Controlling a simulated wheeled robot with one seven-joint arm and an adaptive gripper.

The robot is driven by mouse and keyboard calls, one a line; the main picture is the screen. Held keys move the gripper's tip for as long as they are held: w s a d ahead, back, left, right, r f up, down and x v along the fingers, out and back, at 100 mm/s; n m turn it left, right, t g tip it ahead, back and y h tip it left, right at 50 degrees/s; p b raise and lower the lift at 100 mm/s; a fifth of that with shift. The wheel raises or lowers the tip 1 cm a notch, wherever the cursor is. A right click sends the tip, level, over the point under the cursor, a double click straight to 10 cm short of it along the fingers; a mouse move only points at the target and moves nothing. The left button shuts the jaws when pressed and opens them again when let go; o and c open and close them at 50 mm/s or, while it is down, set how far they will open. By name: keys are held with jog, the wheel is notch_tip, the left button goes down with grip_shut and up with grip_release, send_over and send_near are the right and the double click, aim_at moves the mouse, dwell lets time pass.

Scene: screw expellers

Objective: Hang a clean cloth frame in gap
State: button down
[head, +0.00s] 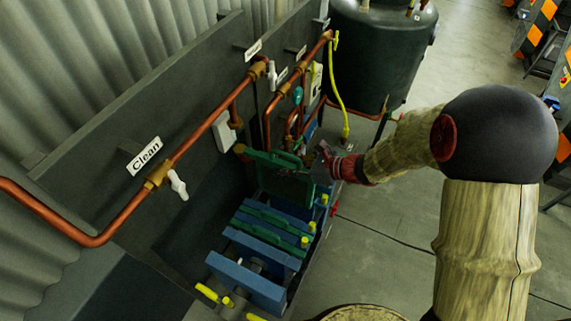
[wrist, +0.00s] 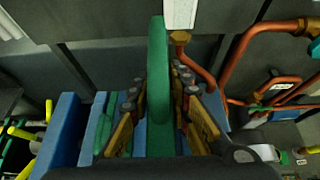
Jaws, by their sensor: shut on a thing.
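My gripper (head: 322,168) is shut on a green cloth frame (head: 280,178), held upright at the far end of the row of plates. In the wrist view the green frame (wrist: 158,75) stands between the two yellow-padded fingers (wrist: 160,128). Below and nearer in the head view, blue plates (head: 262,250) and green frames (head: 268,232) hang side by side in the press. A thick blue end plate (head: 246,283) stands at the near end, with a space behind it. The held frame's lower edge is hidden, so I cannot tell whether it touches the rails.
Copper pipes (head: 200,150) with valves run along the grey wall panel on the left, one by a "Clean" label (head: 144,156). A dark tank (head: 385,55) stands at the back. A yellow hose (head: 337,90) hangs near my gripper. Open floor (head: 400,235) lies to the right.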

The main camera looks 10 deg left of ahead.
aim_at(286, 184)
jog(key=shift+f+b, duration=3.1)
jog(key=shift+f, duration=1.95)
notch_tip(286, 184, down, 13)
jog(key=b, duration=1.1)
jog(key=c, duration=1.6)
grip_release()
jog(key=shift+o, duration=0.2)
jog(key=v, duration=1.2)
jog(key=shift+s, duration=0.1)
